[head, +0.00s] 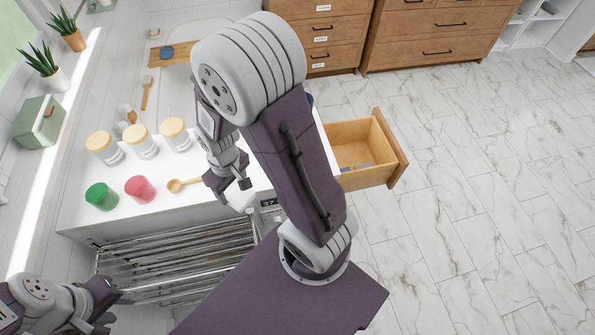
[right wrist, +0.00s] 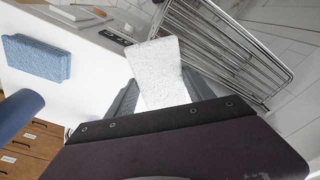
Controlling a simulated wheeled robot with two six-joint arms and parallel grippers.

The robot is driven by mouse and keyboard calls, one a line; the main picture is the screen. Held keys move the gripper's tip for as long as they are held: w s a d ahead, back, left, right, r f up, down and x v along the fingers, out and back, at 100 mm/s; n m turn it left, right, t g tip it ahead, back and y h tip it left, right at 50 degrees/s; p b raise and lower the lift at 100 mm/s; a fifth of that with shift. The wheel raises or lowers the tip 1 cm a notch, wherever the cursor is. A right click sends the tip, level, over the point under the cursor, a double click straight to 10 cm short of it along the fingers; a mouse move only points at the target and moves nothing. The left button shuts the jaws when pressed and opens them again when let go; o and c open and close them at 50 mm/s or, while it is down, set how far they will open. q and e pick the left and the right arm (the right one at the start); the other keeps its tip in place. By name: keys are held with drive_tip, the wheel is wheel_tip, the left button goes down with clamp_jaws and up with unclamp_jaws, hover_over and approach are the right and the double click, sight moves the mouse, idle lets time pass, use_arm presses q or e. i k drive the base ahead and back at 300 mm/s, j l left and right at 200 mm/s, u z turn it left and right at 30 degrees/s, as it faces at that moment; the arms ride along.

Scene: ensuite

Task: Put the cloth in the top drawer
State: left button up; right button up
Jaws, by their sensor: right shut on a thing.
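A white speckled cloth (right wrist: 157,72) is held between the fingers of my right gripper (right wrist: 160,100) in the right wrist view. In the head view the right gripper (head: 231,187) is over the counter's front edge, with the white cloth (head: 238,200) hanging from it. The open wooden drawer (head: 390,142) is to the right of this gripper, beyond my right arm. Part of its inside shows, with something bluish at its near end; my arm hides its left part. My left gripper (head: 112,298) is at the lower left, away from the cloth; its jaw opening is unclear.
A blue pad (right wrist: 37,58) shows in the wrist view. The floor right is clear.

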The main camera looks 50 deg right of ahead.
sight(347, 159)
drive_tip(key=k+l+u, duration=0.4)
drive_tip(key=l, duration=0.45)
drive_tip(key=k+l+u, duration=0.4)
drive_tip(key=l, duration=0.35)
drive_tip(key=k+l+u, duration=0.4)
drive_tip(key=k+l, duration=0.15)
drive_tip(key=k, duration=0.15)
drive_tip(key=k+l+u, duration=0.15)
drive_tip(key=l, duration=0.35)
drive_tip(key=l+u, duration=0.2)
drive_tip(key=l, duration=0.25)
drive_tip(key=k+l+u, duration=0.15)
drive_tip(key=l, duration=0.3)
